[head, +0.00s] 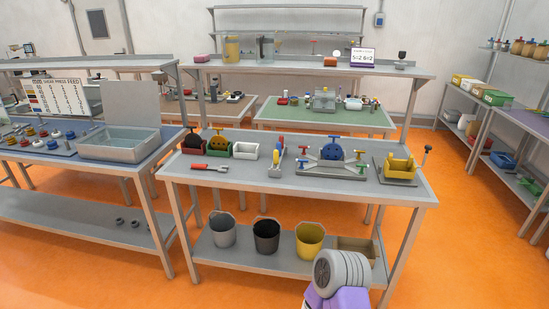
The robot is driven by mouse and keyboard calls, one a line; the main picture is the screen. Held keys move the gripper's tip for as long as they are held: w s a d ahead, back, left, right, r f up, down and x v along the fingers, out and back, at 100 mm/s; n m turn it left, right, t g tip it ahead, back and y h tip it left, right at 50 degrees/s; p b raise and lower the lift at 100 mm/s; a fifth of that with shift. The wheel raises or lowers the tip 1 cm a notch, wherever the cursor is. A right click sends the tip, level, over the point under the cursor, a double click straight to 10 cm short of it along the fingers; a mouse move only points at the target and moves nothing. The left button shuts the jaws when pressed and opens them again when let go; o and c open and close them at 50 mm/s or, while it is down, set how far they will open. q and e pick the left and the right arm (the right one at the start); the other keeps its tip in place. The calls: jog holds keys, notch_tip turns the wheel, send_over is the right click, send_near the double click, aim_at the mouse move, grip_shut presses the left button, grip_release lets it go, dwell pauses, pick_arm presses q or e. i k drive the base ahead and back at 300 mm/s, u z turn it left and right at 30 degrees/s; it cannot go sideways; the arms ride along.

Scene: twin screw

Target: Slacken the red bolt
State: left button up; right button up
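On the middle workbench (270,190) stands a grey fixture (322,165) with a blue disc (332,152). A small red T-shaped handle (333,138), which looks like the red bolt, stands at the top of the disc. Smaller blue, green and yellow handles sit around the fixture. Its threads are too small to see. A red-handled tool (210,167) lies flat at the bench's left front. Neither my left nor my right gripper shows in the head view.
Red, green and white bins (245,151) stand behind the tool. A yellow block on a grey base (398,168) is at the bench's right. Buckets (309,238) stand on the lower shelf. The bench's front strip is mostly clear. A left bench holds a grey tray (122,155).

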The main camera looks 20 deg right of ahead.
aim_at(304, 153)
jog(key=z, duration=0.65)
jog(key=i, duration=0.5)
jog(key=z, duration=0.55)
jog(key=i, duration=0.9)
jog(key=u, duration=0.3)
